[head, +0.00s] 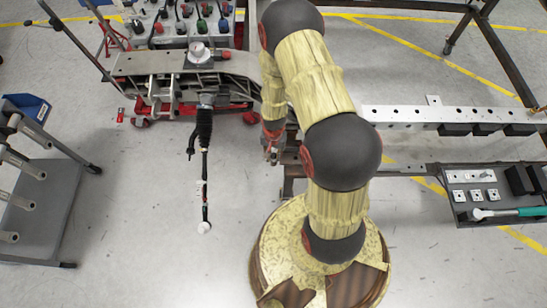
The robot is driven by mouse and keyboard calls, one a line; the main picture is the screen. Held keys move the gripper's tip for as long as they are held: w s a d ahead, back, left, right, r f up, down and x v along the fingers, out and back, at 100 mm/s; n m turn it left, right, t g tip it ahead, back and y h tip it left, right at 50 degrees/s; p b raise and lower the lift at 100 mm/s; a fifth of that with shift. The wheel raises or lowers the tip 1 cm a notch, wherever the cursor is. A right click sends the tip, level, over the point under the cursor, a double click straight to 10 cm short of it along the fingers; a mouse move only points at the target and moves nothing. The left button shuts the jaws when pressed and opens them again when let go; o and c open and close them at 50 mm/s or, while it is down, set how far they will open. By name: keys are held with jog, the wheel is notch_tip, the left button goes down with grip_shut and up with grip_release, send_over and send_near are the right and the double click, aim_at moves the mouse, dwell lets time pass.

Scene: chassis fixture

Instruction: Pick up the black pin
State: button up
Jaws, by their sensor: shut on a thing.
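My gripper (271,154) hangs at the left of my arm, beside the right end of the chassis fixture (150,65). It is small in the head view and partly covered by my arm. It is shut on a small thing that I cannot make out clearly. I cannot pick out a separate black pin with certainty anywhere in this view.
A black-booted rod (204,150) hangs from the fixture, left of my gripper. A perforated metal beam (420,115) and a tool tray (462,218) with a green-handled tool (512,212) lie to the right. A grey cart (45,200) stands left. The floor between is clear.

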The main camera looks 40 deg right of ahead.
grip_shut()
notch_tip(320, 180, up, 10)
jog(key=p, duration=0.3)
dwell(0.3)
jog(key=shift+r+p, duration=0.1)
jog(key=shift+p, duration=0.2)
notch_tip(320, 180, up, 8)
jog(key=p, duration=0.6)
dwell(0.7)
